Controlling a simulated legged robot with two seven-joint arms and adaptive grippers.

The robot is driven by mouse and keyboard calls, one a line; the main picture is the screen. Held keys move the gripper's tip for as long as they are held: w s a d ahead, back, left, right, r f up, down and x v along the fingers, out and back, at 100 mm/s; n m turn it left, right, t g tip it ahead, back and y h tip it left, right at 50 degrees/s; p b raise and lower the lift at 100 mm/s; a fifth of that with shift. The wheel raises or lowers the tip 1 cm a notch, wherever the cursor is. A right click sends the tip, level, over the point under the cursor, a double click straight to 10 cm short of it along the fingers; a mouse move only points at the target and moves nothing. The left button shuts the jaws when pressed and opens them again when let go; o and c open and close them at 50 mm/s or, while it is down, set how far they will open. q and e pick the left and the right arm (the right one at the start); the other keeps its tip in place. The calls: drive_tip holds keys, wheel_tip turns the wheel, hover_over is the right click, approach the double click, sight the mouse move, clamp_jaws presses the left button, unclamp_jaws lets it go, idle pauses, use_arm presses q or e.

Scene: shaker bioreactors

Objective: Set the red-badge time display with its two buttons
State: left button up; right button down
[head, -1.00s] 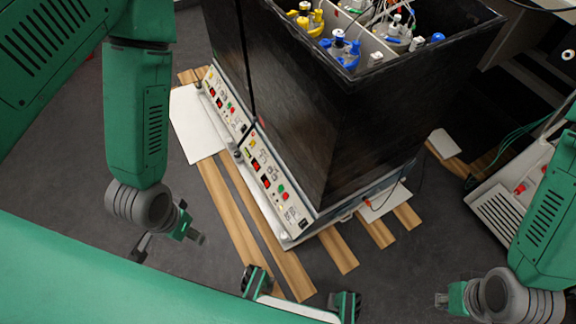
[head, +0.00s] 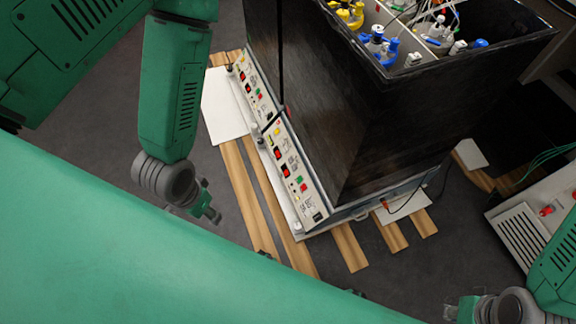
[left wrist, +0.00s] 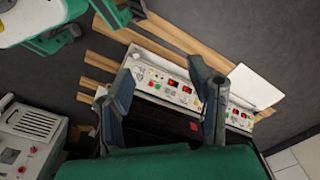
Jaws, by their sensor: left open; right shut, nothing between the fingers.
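Two control panels sit low on the front of the black shaker cabinets: a nearer one (head: 292,170) and a farther one (head: 257,88). Each has lit red displays; those on the nearer panel (head: 281,162) sit above small coloured buttons. In the left wrist view, displays show on one panel (left wrist: 180,86) and the other (left wrist: 238,115). I cannot tell which display carries the red badge. My left gripper (head: 212,214) is open, left of the nearer panel and apart from it; its fingers (left wrist: 167,95) frame the panels in the wrist view. My right gripper (head: 453,311) is shut and empty at bottom right.
The open-topped black cabinet (head: 375,120) holds bottles with blue and yellow caps. Wooden slats (head: 243,195) and a white board (head: 224,105) lie on the dark floor. A white device with vents (head: 522,240) stands at the right.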

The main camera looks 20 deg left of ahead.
idle(0.5)
use_arm(q)
clamp_jaws()
idle(1.1)
